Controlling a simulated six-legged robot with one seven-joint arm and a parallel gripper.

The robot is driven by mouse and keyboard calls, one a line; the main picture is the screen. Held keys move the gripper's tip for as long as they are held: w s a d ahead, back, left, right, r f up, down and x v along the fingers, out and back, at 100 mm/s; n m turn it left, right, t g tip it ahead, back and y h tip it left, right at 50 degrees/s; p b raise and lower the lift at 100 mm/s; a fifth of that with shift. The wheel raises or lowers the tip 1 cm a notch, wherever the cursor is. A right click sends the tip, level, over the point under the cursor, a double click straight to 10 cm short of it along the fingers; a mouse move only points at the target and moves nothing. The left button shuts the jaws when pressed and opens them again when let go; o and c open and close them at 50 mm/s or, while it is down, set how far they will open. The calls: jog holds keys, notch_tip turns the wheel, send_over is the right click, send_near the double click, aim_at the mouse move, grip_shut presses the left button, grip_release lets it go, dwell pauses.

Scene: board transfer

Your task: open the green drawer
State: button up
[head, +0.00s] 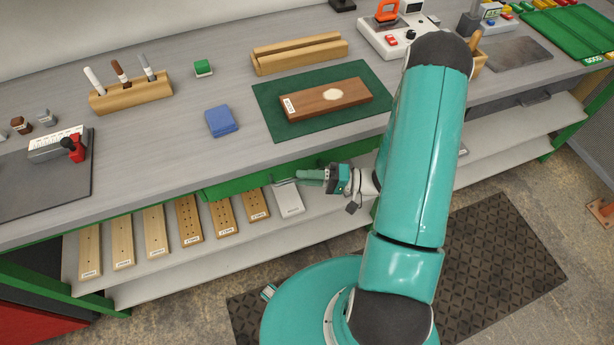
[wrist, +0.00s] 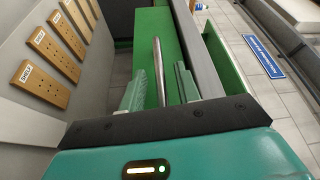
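The green drawer (head: 235,186) is under the front edge of the workbench, and its front looks flush, partly hidden by my arm. In the wrist view its green front (wrist: 181,45) lies ahead of my gripper. The metal bar handle (wrist: 158,72) runs between my two fingers. My gripper (wrist: 160,92) is open, with a finger on each side of the bar and visible gaps to it. In the head view my gripper (head: 298,179) is at the drawer front, just below the bench edge.
The lower shelf (head: 335,215) holds several labelled wooden boards (head: 187,220) and a pale board (head: 288,199) close below my gripper. The bench top above carries a green mat (head: 268,97) with a brown board (head: 326,99) and a blue block (head: 221,121).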

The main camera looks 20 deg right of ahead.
grip_shut()
jog(key=shift+s, duration=0.15)
